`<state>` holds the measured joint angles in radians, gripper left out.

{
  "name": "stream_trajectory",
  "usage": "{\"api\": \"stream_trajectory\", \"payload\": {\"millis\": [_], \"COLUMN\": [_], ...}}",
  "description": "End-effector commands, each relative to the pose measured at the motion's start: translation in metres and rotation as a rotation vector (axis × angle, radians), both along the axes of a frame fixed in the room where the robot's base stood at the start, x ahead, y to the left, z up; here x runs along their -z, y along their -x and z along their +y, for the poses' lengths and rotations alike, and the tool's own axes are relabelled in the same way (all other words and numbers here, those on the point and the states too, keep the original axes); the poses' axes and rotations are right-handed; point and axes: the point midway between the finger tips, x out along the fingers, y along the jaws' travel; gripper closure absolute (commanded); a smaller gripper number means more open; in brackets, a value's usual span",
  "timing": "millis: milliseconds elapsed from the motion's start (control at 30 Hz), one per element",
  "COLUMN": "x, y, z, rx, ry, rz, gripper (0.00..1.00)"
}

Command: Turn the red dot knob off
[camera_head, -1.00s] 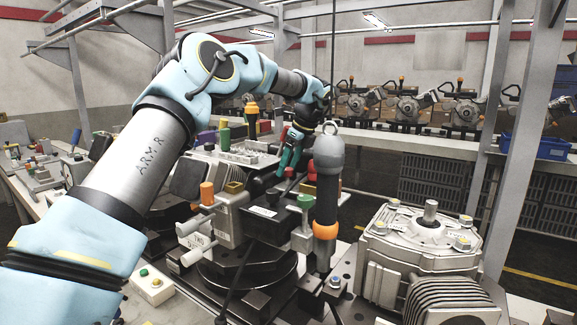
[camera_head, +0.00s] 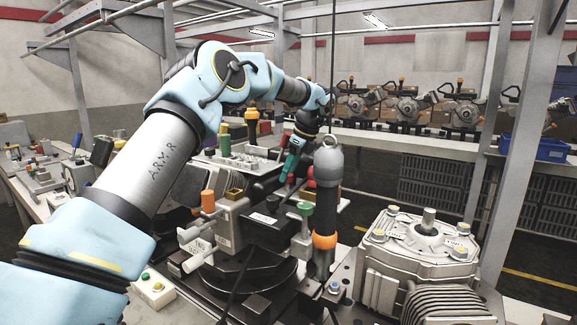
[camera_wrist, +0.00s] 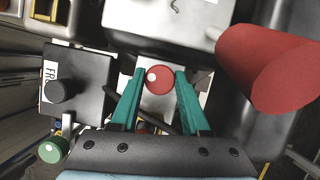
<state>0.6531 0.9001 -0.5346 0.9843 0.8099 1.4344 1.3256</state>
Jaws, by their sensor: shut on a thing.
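The red round knob (camera_wrist: 159,80) with a white dot sits between my gripper's two teal fingers (camera_wrist: 159,87) in the wrist view. The fingers are shut on it, one on each side. In the head view my gripper (camera_head: 291,166) points down among the parts of the fixture, behind the dark hanging tool. The knob's base and stem are mostly hidden there. A small black box (camera_wrist: 78,85) with a black knob (camera_wrist: 60,91) stands left of it in the wrist view. A green knob (camera_wrist: 53,150) is at the lower left.
A large red cylinder (camera_wrist: 268,70) stands close on the right in the wrist view. In the head view, a hanging tool with an orange ring (camera_head: 324,241) stands in front of my gripper. A grey metal housing (camera_head: 420,245) is at the right, an orange-topped handle (camera_head: 208,200) at the left.

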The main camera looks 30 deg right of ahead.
Motion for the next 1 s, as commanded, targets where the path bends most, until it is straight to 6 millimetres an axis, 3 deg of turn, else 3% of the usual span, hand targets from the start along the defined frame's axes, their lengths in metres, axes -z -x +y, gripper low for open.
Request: {"api": "stream_trajectory", "payload": {"millis": [200, 500, 533, 767, 1000], "x": [-0.0011, -0.0003, -0.0003, -0.0003, -0.0005], "y": [-0.0003, -0.0006, -0.0006, -0.0005, -0.0003], "z": [-0.0009, -0.0004, -0.0004, -0.0007, -0.0009], "rx": [-0.134, -0.143, -0.143, -0.141, -0.14], "ry": [-0.002, -0.001, -0.001, 0.0, -0.001], "rz": [-0.001, -0.002, -0.002, -0.002, -0.002], "gripper": [1.0, 1.0, 0.51, 0.25, 0.24]}}
